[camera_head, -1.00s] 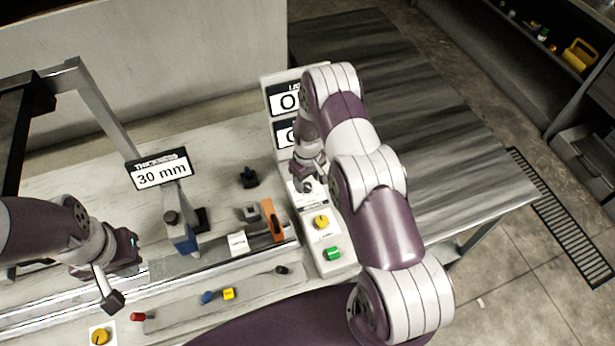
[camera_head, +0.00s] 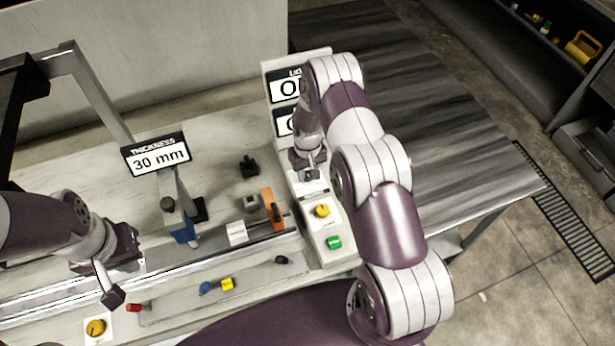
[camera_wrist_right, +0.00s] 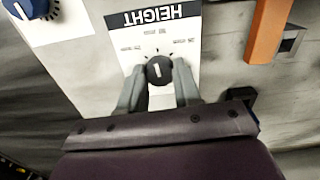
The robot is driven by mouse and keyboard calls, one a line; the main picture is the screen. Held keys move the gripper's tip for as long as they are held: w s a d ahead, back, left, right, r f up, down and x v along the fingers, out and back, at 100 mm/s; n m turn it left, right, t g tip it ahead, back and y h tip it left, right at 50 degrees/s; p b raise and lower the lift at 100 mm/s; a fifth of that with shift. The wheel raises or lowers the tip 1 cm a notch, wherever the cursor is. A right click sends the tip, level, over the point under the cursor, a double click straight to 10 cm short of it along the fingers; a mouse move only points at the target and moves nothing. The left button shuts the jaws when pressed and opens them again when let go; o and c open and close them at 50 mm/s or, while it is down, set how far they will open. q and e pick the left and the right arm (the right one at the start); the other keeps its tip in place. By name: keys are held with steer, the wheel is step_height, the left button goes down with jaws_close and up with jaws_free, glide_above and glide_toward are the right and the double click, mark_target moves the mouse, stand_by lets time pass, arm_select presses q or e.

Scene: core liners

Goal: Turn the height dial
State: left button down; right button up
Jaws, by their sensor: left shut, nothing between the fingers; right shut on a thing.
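The height dial (camera_wrist_right: 159,71) is a black knob with a white pointer line on a white panel labelled HEIGHT (camera_wrist_right: 160,25), upside down in the right wrist view. My right gripper (camera_wrist_right: 160,84) is shut on the dial, one grey finger on each side of it. In the head view my right gripper (camera_head: 308,172) is over the control panel (camera_head: 331,258), and the arm and gripper hide the dial. My left gripper (camera_head: 113,297) is shut and empty, over the left end of the bench near a red-ended rod.
A yellow knob (camera_head: 322,211) and a green button (camera_head: 334,242) are on the panel in front of my right gripper. A sign (camera_head: 156,155) reads 30 mm. An orange block (camera_head: 272,208) stands left of the panel. A blue knob (camera_wrist_right: 32,8) shows near the dial.

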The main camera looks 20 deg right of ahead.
mark_target(308, 175)
steer(key=shift+f+m, duration=0.15)
steer(key=shift+m, duration=0.35)
steer(key=shift+r+m, duration=0.25)
steer(key=shift+m, duration=0.05)
steer(key=o, duration=1.1)
steer(key=shift+c, duration=0.2)
arm_select(q)
steer(key=shift+s+f, duration=0.1)
steer(key=shift+f, duration=0.5)
arm_select(e)
steer(key=shift+r, duration=0.15)
arm_select(q)
step_height(308, 175, down, 3)
steer(key=b, duration=0.3)
steer(key=shift+f, duration=0.2)
arm_select(e)
step_height(308, 175, up, 12)
steer(key=shift+r, duration=0.2)
